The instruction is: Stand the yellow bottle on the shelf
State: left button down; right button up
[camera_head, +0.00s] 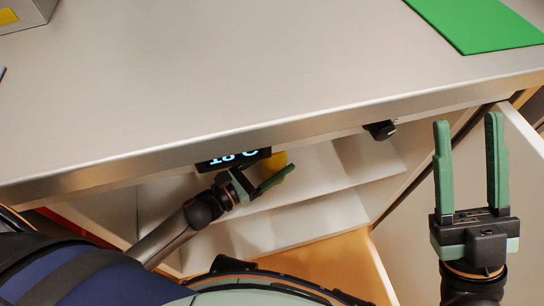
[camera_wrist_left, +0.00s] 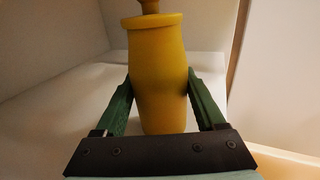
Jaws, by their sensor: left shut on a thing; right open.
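The yellow bottle (camera_wrist_left: 158,80) stands between the green fingers of my left gripper (camera_wrist_left: 159,85), which is shut on it in the left wrist view. Its top end is cut off by the picture's upper edge. In the head view only a small yellow part of the bottle (camera_head: 276,161) shows beside my left gripper (camera_head: 262,178), under the counter edge. A white shelf (camera_head: 325,171) lies inside the open compartment there. I cannot tell whether the bottle's base touches the shelf. My right gripper (camera_head: 468,120) is open and empty at the right.
The metal counter (camera_head: 270,75) overhangs the compartment, with a display (camera_head: 233,159) and a black knob (camera_head: 380,130) on its front. A second white board (camera_head: 290,225) lies lower. A green mat (camera_head: 480,22) and a grey box (camera_head: 25,14) are on the counter.

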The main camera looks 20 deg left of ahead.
pick_arm(q)
grip_release()
jog(key=shift+f, duration=0.1)
dwell(0.3)
jog(key=shift+s+r, duration=0.1)
jog(key=shift+r, duration=0.1)
jog(key=p+v, duration=0.1)
jog(key=v, duration=1)
jog(key=shift+s+a+f+p, duration=0.1)
jog(key=shift+s+a+p, duration=0.2)
